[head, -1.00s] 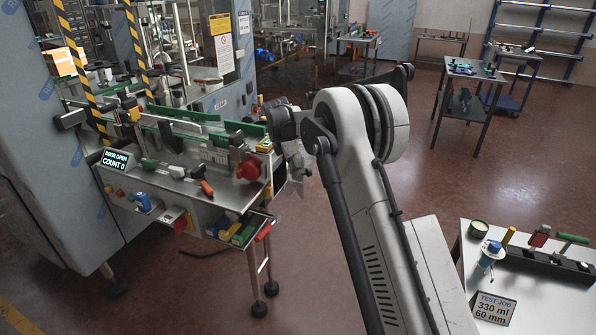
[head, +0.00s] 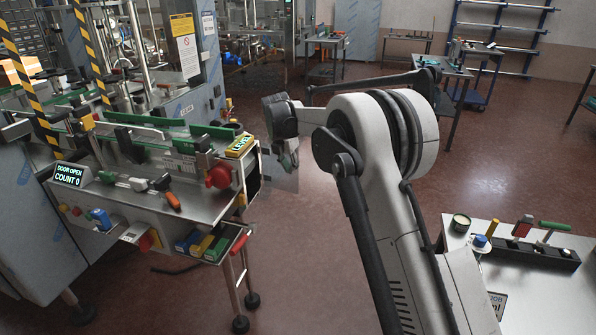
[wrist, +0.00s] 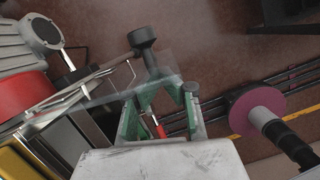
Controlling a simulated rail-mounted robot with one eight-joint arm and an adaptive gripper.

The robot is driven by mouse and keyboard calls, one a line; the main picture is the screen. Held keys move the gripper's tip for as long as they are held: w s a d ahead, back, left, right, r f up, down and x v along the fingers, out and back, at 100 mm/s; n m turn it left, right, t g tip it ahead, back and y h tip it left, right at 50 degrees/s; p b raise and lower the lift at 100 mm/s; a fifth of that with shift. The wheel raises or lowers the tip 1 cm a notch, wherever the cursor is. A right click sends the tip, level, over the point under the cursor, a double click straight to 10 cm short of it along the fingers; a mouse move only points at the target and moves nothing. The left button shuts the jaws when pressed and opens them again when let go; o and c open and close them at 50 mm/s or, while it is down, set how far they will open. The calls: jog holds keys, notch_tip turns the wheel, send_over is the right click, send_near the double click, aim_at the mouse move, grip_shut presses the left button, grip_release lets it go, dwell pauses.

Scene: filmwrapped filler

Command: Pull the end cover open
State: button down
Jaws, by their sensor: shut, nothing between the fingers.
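The end cover (head: 283,172) is a clear, greyish panel at the right end of the machine's steel table. It stands out from that end, with a dark opening beside it. In the wrist view the clear panel (wrist: 108,92) crosses behind my fingers, and a black knob on a stem (wrist: 142,38) stands just beyond them. My gripper (head: 290,160) is at the panel's upper part. In the wrist view its green fingers (wrist: 163,98) are closed with nothing between them. I cannot tell whether they touch the panel.
A red knob (head: 219,176) and a yellow block (head: 240,145) sit near the table's end. A drawer with coloured blocks (head: 205,245) is below. A bench with tools (head: 530,256) stands right. Open red floor lies between. The display (head: 70,175) reads "DOOR OPEN".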

jog(key=shift+w+d, duration=0.2)
jog(key=shift+w, duration=0.3)
dwell(0.3)
jog(key=shift+r, duration=0.15)
jog(key=d+p+v, duration=0.1)
jog(key=p+v, duration=0.2)
jog(key=v, duration=0.6)
jog(key=s+d+r+m+t, duration=0.1)
jog(key=s+d+r+m, duration=0.4)
jog(key=s, duration=0.2)
jog(key=s+d+r+m+y, duration=0.1)
jog(key=s+d+r+m, duration=0.3)
jog(key=s, duration=0.4)
jog(key=s+d+r+m+t, duration=0.1)
jog(key=s+d+r+m, duration=0.4)
jog(key=s, duration=0.2)
jog(key=s+d+f+m+t, duration=0.1)
jog(key=s+d+f+m, duration=0.1)
jog(key=s+m, duration=0.3)
jog(key=s+d+f+m+t+b, duration=0.1)
jog(key=s+d+f+m, duration=0.2)
jog(key=s, duration=1.1)
jog(key=s+d+f+m+b, duration=0.1)
jog(key=s+d+f+m, duration=0.2)
jog(key=s+f+m, duration=0.2)
jog(key=s+m, duration=0.2)
jog(key=s, duration=0.2)
jog(key=shift+s+f+m+t, duration=0.2)
jog(key=shift+m+t, duration=0.1)
jog(key=shift+t, duration=0.1)
